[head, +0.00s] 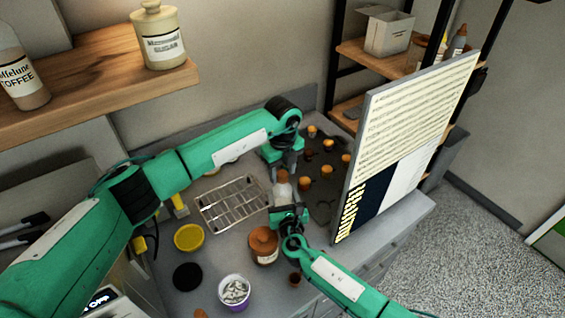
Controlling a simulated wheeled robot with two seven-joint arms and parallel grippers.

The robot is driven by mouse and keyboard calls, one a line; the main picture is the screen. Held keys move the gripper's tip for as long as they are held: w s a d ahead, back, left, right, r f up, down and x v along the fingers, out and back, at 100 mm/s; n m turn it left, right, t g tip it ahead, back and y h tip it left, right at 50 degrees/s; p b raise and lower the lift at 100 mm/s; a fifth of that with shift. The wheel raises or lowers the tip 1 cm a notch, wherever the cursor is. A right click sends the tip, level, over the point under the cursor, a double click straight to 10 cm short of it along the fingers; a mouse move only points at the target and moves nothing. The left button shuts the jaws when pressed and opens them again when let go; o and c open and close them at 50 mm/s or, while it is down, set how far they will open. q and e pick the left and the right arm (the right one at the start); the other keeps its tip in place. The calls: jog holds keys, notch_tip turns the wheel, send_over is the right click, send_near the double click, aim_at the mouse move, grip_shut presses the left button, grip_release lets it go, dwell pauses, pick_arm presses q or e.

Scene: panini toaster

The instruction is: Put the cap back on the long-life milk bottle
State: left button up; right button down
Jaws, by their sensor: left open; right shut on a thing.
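A small whitish bottle (282,190) stands upright on the counter near the middle of the head view, apparently the long-life milk bottle. My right gripper (284,208) is shut on it from the near side and hides its lower part. A brown cap-like piece (282,175) shows at the bottle's top. My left gripper (284,168) is open just above and behind this piece, pointing down. It is too small to tell whether the piece is seated on the neck or whether the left fingers touch it.
A wire rack (232,204) lies left of the bottle. A brown-lidded jar (263,246), yellow bowl (188,237), black disc (187,277) and purple-white tub (234,291) stand nearer. A dark tray (322,205) with several brown-topped items and a tall board (405,150) stand to the right.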

pick_arm(q)
jog(key=shift+f, duration=0.15)
grip_shut()
jog(key=m, duration=1.1)
jog(key=shift+m, duration=0.3)
jog(key=m, duration=0.6)
jog(key=shift+m, duration=0.3)
jog(key=m, duration=0.7)
jog(key=shift+w+m, duration=0.1)
jog(key=shift+m, duration=0.2)
jog(key=shift+o, duration=0.6)
grip_release()
